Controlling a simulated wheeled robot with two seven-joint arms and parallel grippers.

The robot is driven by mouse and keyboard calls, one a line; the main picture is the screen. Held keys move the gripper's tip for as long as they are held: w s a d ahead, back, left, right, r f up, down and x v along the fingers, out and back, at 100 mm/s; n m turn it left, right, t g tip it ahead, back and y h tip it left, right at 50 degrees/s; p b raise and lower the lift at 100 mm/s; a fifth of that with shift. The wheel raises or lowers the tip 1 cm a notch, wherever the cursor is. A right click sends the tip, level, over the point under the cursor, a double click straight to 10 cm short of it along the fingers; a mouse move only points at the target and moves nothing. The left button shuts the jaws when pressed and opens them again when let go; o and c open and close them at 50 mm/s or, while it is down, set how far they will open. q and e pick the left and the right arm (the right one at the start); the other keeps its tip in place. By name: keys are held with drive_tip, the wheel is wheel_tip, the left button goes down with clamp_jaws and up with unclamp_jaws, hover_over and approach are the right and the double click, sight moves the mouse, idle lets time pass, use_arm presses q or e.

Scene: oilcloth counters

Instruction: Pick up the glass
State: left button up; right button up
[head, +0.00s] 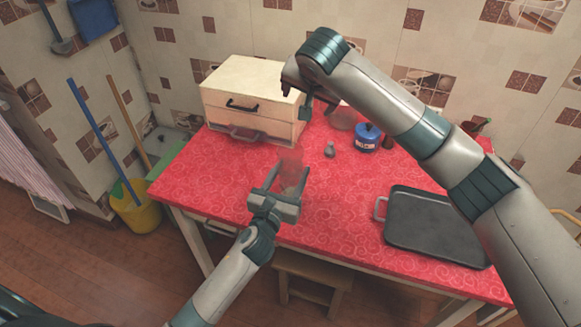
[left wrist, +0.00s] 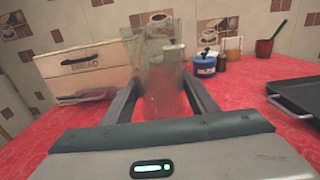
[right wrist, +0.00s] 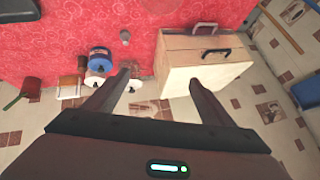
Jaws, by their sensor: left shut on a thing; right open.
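The clear glass (head: 291,160) stands between the fingers of my left gripper (head: 287,179), near the front left of the red table. In the left wrist view the see-through glass (left wrist: 158,95) fills the space between both fingers, and the left gripper (left wrist: 160,86) is shut on it. I cannot tell whether its base touches the cloth. My right gripper (head: 313,106) is open and empty above the back of the table, in front of the wall. In the right wrist view the open right gripper (right wrist: 160,78) points down between the blue pot and the bread box.
A cream bread box (head: 232,98) stands at the back left. A small shaker (head: 330,150) and a blue pot (head: 368,138) stand behind the glass. A dark tray (head: 435,228) lies at the right. A stool (head: 310,268) is under the table; the cloth's middle is clear.

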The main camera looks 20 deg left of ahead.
drive_tip(key=s+a+f+g+h, duration=0.1)
drive_tip(key=s+a+f+h, duration=0.1)
drive_tip(key=s, duration=1.1)
drive_tip(key=shift+a+n+h, duration=0.25)
drive_tip(key=shift+n+h, duration=0.15)
drive_tip(key=shift+h, duration=0.1)
approach(294, 158)
drive_tip(key=shift+s+r, duration=0.2)
drive_tip(key=shift+r, duration=0.05)
drive_tip(key=shift+x, duration=2.6)
drive_tip(key=shift+w, duration=0.1)
